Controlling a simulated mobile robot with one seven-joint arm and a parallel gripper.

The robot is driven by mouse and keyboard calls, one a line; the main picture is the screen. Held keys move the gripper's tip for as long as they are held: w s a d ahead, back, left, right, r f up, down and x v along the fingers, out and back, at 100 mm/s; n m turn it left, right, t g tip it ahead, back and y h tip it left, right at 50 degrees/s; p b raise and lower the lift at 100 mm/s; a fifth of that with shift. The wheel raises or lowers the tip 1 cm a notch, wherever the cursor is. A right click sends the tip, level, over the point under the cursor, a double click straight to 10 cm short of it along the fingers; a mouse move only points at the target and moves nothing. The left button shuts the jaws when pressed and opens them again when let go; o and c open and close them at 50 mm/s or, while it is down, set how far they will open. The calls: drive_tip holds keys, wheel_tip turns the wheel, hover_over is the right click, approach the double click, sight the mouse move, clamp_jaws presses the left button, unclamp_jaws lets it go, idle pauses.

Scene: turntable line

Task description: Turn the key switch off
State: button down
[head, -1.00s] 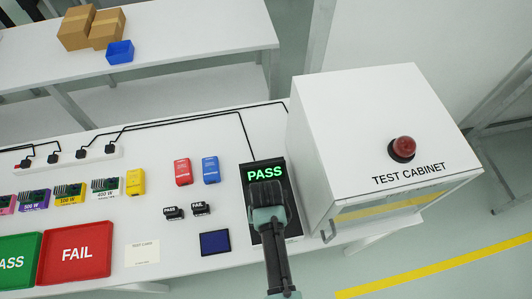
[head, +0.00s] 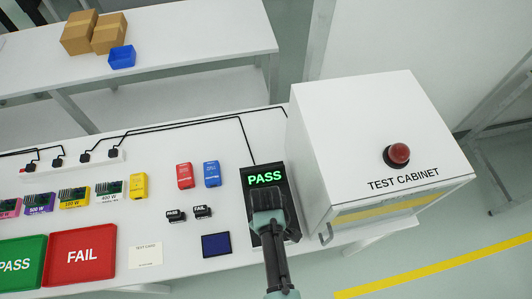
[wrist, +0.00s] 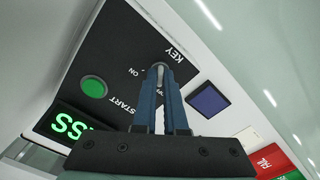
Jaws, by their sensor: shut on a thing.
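The black test panel (head: 250,182) stands beside the cabinet, with its screen (head: 265,178) lit green with PASS. In the wrist view the panel (wrist: 112,45) shows a green START button (wrist: 93,88) and the words KEY and ON. The key switch (wrist: 159,68) is a small grey piece between my fingertips, partly covered by them. My gripper (wrist: 161,72) is shut on it. In the head view my gripper (head: 267,222) covers the lower panel and hides the key.
The white test cabinet (head: 375,120) with a red dome lamp (head: 397,155) stands close on the right. A dark blue square (head: 215,245), PASS and FAIL blocks, a red FAIL tray (head: 80,277) and a green PASS tray (head: 18,287) lie left.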

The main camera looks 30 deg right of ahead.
drive_tip(key=shift+w+n, duration=0.1)
drive_tip(key=shift+n, duration=0.3)
drive_tip(key=c, duration=1)
unclamp_jaws()
wheel_tip(320, 180, up, 13)
drive_tip(key=shift+r+b, duration=0.1)
drive_tip(key=shift+b, duration=0.45)
